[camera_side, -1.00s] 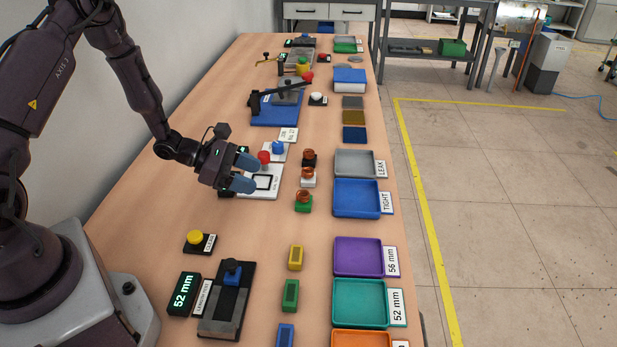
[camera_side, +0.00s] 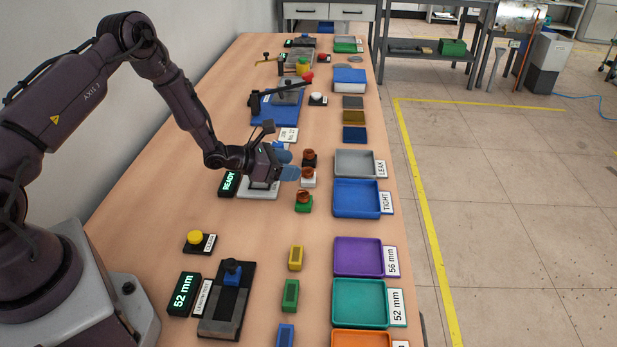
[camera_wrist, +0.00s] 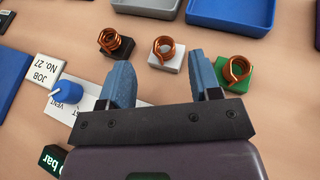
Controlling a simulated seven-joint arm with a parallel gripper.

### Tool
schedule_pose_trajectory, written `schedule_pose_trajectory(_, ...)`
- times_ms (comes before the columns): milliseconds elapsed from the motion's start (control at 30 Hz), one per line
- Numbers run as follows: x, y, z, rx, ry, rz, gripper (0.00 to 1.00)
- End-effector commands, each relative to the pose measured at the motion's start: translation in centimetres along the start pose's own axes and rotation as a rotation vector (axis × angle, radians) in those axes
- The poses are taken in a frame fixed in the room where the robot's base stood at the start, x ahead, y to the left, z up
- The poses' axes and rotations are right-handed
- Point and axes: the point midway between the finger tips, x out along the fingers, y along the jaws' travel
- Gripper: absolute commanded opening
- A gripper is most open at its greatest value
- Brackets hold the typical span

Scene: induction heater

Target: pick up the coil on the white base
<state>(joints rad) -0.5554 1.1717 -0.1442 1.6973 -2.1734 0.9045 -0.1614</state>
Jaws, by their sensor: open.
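The copper coil on the white base (camera_side: 308,173) stands on the table, between a coil on a black base (camera_side: 309,158) and a coil on a green base (camera_side: 304,201). In the wrist view the white-base coil (camera_wrist: 167,52) lies ahead of my gripper (camera_wrist: 163,75), between the lines of its two blue fingers. The black-base coil (camera_wrist: 114,43) is to its left and the green-base coil (camera_wrist: 234,73) to its right. In the side view my gripper (camera_side: 290,165) is open, empty and close to the left of the white-base coil, its fingers pointing toward it.
Beyond the coils lie a grey tray labelled LEAK (camera_side: 354,163) and a blue tray labelled TIGHT (camera_side: 357,199). A blue knob (camera_wrist: 66,91) is left of my fingers.

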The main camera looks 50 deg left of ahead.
Motion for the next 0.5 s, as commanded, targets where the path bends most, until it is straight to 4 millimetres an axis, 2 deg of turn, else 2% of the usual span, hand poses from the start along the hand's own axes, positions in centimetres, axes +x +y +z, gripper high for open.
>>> schedule_pose_trajectory(100,2.0,-0.5,-0.3,0.001,-0.001,-0.004,0.58)
schedule_pose_trajectory(233,3.6,-0.4,-0.3,0.003,-0.002,-0.002,0.58)
schedule_pose_trajectory(500,4.1,-0.4,-0.3,0.001,-0.001,-0.001,0.58)
